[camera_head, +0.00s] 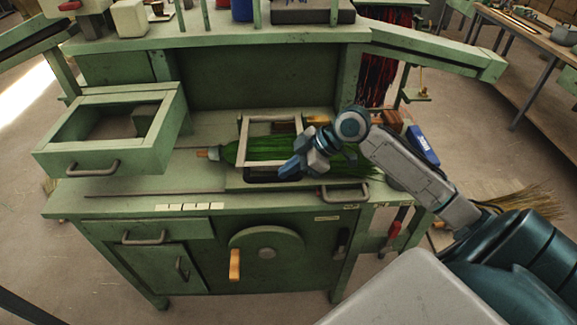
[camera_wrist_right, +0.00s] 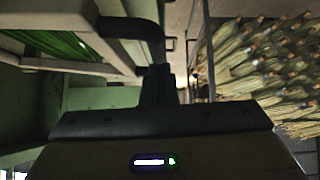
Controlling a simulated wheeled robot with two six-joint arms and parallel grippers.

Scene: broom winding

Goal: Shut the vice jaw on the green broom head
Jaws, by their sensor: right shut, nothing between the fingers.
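The green broom head (camera_head: 232,153) lies flat on the green bench, its stub pointing left and its bristles running right behind my right gripper. Its green bristles also show at the upper left of the wrist view (camera_wrist_right: 58,42). A pale rectangular frame, seemingly the vice jaw (camera_head: 243,135), stands around and over the bristles. Whether it presses on them I cannot tell. My right gripper (camera_head: 291,170) is shut and empty at the frame's front right. In the wrist view its fingers (camera_wrist_right: 160,84) are close to a dark curved handle (camera_wrist_right: 135,27); contact is unclear. My left gripper is out of view.
An open drawer (camera_head: 55,150) juts out at the left. A wheel (camera_head: 280,245) with an orange crank handle (camera_head: 235,265) is on the bench front. A blue box (camera_head: 422,145) sits right of my wrist. The bench's front left is mostly clear.

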